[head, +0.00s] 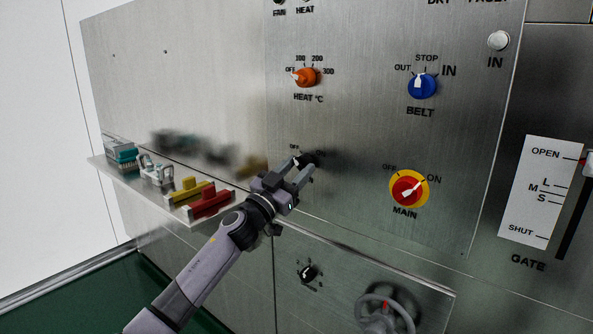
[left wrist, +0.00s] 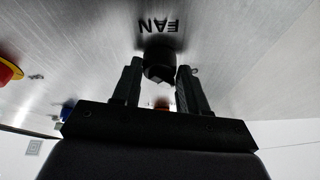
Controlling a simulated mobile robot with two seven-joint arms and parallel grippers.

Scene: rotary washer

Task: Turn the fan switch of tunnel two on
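The black fan switch knob (head: 307,159) is on the steel panel, below the orange heat knob and left of the main switch. It is partly hidden by my left gripper (head: 302,167), whose fingertips are at it. In the left wrist view the fan knob (left wrist: 158,63) shows under an upside-down FAN label, with a finger on either side. My left gripper (left wrist: 160,75) is open around the knob; I cannot tell whether a finger touches it. Part of an OFF mark shows above the knob, but its pointer setting is unclear. My right gripper is not in view.
The orange heat knob (head: 306,77), blue belt knob (head: 423,86) and red-and-yellow main switch (head: 409,189) are nearby. A shelf (head: 190,220) with several small items juts out at left. A handwheel (head: 385,312) and a small black knob (head: 308,273) are below.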

